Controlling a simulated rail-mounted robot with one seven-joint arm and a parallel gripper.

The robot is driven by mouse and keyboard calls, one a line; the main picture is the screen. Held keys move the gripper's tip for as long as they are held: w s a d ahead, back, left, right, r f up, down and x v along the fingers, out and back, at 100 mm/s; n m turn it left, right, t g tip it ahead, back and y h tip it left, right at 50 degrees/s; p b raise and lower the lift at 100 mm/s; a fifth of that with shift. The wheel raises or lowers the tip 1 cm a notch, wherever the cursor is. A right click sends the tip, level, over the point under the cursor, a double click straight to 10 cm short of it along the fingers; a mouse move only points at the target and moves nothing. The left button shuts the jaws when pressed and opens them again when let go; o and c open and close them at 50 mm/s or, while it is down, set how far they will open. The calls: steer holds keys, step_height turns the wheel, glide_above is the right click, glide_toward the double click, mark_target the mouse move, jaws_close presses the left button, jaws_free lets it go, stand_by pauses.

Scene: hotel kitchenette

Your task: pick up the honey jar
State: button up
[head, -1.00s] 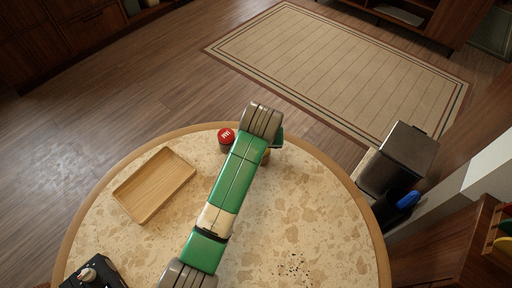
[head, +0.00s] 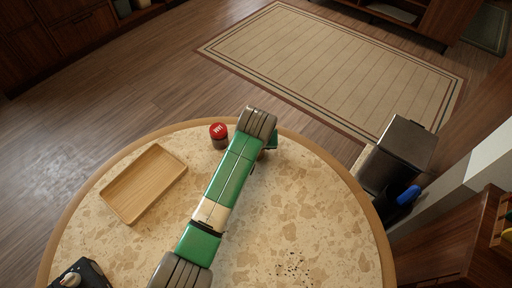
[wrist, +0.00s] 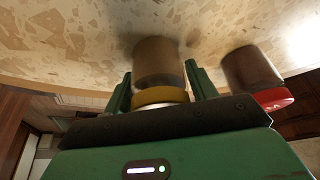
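My gripper (wrist: 160,84) shows in the wrist view with its two green fingers apart, one on each side of a jar with a yellow lid (wrist: 160,97) and a brownish body. This jar stands on the stone-patterned table, its lid toward my palm. I see no clear grip on it; contact with the fingers is hard to judge. No label shows on it. In the head view my arm hides this jar and the fingertips. A second jar with a red lid (head: 218,130) stands just left of my wrist; it also shows at the right in the wrist view (wrist: 253,72).
A shallow wooden tray (head: 143,184) lies on the left of the round table (head: 310,210). A black appliance (head: 78,275) sits at the lower left edge. The table's right side is clear apart from dark specks. A dark bin (head: 398,155) stands beyond the right edge.

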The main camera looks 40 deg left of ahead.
steer(key=c, duration=0.7)
step_height(320, 180, up, 10)
steer(key=p, duration=0.4)
